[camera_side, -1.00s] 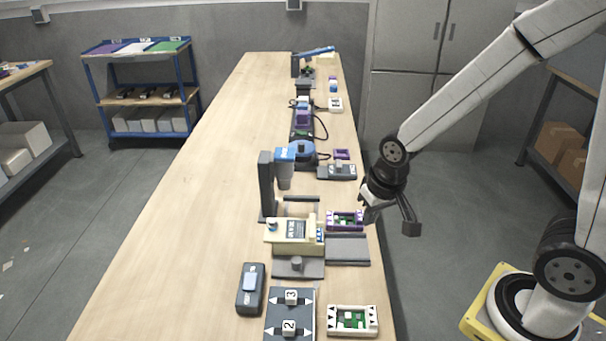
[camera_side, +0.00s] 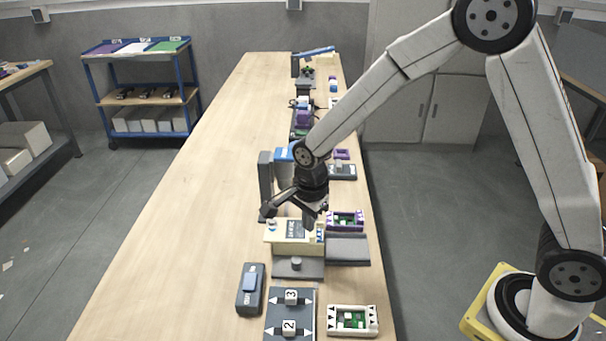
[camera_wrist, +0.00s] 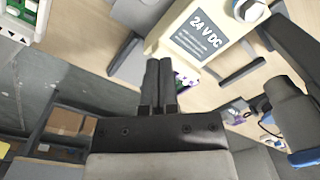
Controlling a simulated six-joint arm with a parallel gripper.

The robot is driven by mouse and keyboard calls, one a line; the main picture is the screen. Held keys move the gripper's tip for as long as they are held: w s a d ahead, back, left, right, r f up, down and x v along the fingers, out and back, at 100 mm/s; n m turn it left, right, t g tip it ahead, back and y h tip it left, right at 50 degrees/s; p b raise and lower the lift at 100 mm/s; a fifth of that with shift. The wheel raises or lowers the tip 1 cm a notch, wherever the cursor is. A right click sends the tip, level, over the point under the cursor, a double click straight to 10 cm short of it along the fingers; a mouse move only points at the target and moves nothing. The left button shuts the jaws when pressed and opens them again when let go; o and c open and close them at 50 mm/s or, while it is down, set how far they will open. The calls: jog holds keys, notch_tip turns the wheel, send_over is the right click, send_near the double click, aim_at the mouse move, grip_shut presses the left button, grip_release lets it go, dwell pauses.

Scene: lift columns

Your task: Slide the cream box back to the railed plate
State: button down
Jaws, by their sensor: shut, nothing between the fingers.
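The cream box (camera_side: 283,233) stands on the table in the side view, with a grey label. It also shows in the wrist view (camera_wrist: 185,18), labelled "24 V DC". A flat grey plate (camera_side: 348,250) with raised edges lies to its right. I cannot tell for certain which is the railed plate. My gripper (camera_side: 309,224) is shut and empty, pointing down at the far right part of the box. In the wrist view the closed fingertips (camera_wrist: 159,62) appear beside the box's edge; contact is unclear.
A dark post with a blue-topped cylinder (camera_side: 284,153) stands close behind my gripper. A purple-framed tray (camera_side: 346,220) is to the right. A dark switch box (camera_side: 250,289), a numbered panel (camera_side: 290,313) and a white-framed tray (camera_side: 352,320) lie nearer. The table's left side is clear.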

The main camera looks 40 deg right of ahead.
jog(key=shift+w+a+f+m, duration=0.4)
jog(key=shift+w+a+m, duration=0.1)
jog(key=shift+m, duration=0.3)
jog(key=shift+w+a+f+m, duration=0.35)
jog(key=shift+a+f+m, duration=0.1)
jog(key=shift+m, duration=0.35)
jog(key=shift+f, duration=0.35)
